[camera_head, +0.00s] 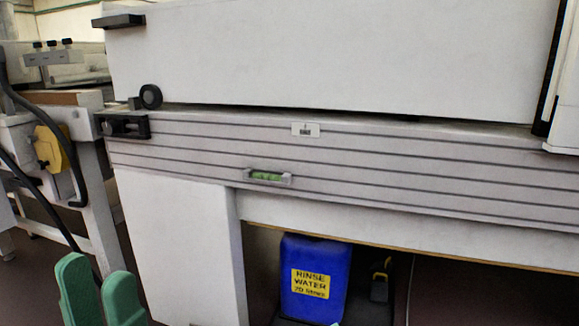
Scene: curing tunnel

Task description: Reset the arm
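My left gripper (97,275) shows at the bottom left of the head view as two green fingers pointing up. The fingers stand apart with a gap between them, and nothing shows in the gap. It is in front of the floor, to the left of the white cabinet leg (185,250). The rest of the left arm is out of the picture. My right gripper and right arm are not in view.
A large white machine (330,55) with a grooved front rail (400,165) fills the view. A green-vialled level (268,177) is on the rail. A blue rinse-water container (312,262) stands underneath. A bench with a yellow part (50,148) and black cables is at left.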

